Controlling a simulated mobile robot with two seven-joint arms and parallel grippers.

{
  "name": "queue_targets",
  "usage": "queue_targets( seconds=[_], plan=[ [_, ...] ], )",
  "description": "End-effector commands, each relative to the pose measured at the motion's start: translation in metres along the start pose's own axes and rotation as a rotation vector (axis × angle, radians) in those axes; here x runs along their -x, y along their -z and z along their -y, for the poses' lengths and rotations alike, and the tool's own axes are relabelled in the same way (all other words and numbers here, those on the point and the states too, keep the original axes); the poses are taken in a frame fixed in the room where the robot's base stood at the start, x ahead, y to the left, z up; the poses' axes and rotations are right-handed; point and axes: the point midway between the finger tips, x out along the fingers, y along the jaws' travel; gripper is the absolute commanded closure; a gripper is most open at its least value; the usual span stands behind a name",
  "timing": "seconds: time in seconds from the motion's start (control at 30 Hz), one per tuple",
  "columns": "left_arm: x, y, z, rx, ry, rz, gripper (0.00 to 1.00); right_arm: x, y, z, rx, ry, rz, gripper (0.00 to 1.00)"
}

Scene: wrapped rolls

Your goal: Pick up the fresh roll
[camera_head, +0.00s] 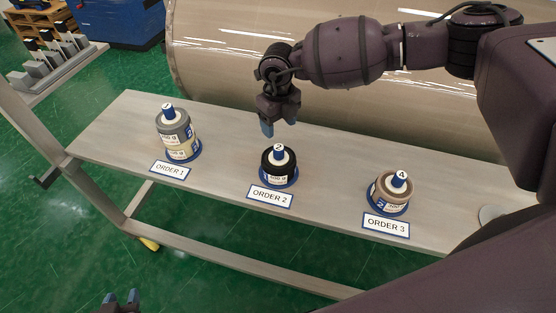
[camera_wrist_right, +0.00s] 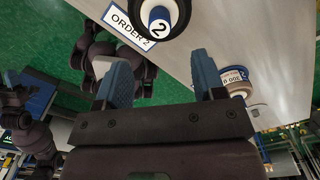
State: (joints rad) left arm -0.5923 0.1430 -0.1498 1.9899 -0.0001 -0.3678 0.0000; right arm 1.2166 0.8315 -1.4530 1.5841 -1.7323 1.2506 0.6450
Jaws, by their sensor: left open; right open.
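Three posts with wrapped rolls stand in a row on the bench. At ORDER 1 there are grey wrapped rolls (camera_head: 174,128), seemingly stacked, on a blue base. At ORDER 2 a black roll (camera_head: 279,167) sits around a post marked 2. At ORDER 3 a brown roll (camera_head: 380,191) sits around a post marked 4. Which roll is the fresh one I cannot tell. My right gripper (camera_head: 280,122) is open and empty, above and behind the ORDER 2 roll; its blue fingers show in the right wrist view (camera_wrist_right: 163,78). My left gripper (camera_head: 121,297) is open at the bottom edge, away from the bench.
The bench top (camera_head: 228,155) is clear between the rolls. Order cards such as ORDER 2 (camera_head: 270,196) lie along its front. A large shiny beige cylinder (camera_head: 225,60) lies behind. A rack with grey blocks (camera_head: 50,60) stands at far left. A round disc (camera_head: 491,214) lies at right.

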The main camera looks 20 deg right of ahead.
Motion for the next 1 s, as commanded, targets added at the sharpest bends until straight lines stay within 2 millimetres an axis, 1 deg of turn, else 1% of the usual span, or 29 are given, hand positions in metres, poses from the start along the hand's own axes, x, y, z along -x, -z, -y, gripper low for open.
queue_targets(
  seconds=[0.3,0.53,0.8,0.9,1.0],
  plan=[
    [0.003,-0.006,0.000,0.002,0.002,0.013,0.57,-0.044,0.001,-0.001,0.000,-0.004,-0.003,0.37],
    [0.006,-0.008,0.000,0.003,0.003,0.019,0.57,-0.062,0.000,-0.001,0.001,-0.005,-0.002,0.37],
    [0.005,-0.004,0.000,0.002,0.002,0.013,0.57,-0.097,0.000,0.000,0.000,-0.006,-0.002,0.37],
    [0.004,-0.003,0.000,0.002,0.001,0.009,0.57,-0.103,0.000,0.000,0.001,-0.006,-0.002,0.37],
    [0.003,-0.001,0.000,0.002,0.001,0.006,0.57,-0.104,0.000,0.000,0.001,-0.005,-0.002,0.37]
  ],
)
